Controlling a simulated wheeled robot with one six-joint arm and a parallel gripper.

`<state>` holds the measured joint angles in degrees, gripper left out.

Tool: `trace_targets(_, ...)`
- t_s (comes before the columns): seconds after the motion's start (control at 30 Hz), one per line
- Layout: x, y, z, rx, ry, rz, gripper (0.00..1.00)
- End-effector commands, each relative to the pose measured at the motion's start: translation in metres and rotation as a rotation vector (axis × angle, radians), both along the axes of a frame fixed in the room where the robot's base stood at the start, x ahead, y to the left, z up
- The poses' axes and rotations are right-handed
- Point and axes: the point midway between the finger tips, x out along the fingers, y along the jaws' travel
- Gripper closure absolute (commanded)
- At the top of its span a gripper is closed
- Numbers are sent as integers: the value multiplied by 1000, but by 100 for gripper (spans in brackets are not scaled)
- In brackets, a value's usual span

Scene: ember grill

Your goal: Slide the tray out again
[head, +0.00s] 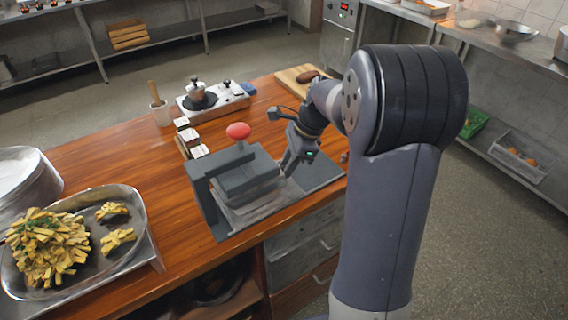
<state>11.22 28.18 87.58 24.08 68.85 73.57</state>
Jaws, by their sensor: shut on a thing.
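A dark grey grill (207,197) with a red ball knob (238,131) stands on the wooden counter. A pale metal tray (252,212) sits low in the grill, under its dark upper block, with its front edge showing. My gripper (289,168) is at the right side of the grill, pointing down, and is shut on the tray at its right end. The fingertips and the exact grip are small and partly hidden by the gripper body.
A large oval platter (92,268) of fries stands at the left, by a stack of plates (22,185). Small blocks (190,137), a burner with a pot (197,95) and a cutting board (290,79) are behind. A dark mat (318,172) lies right of the grill.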

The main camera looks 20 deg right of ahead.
Motion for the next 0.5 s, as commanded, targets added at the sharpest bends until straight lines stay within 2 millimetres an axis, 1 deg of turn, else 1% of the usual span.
trace_targets(0.1,6,-20,4,-1,1,-5,100)
trace_targets(0.4,26,-81,4,-1,2,-4,100)
trace_targets(0.5,32,-98,3,0,0,-3,100)
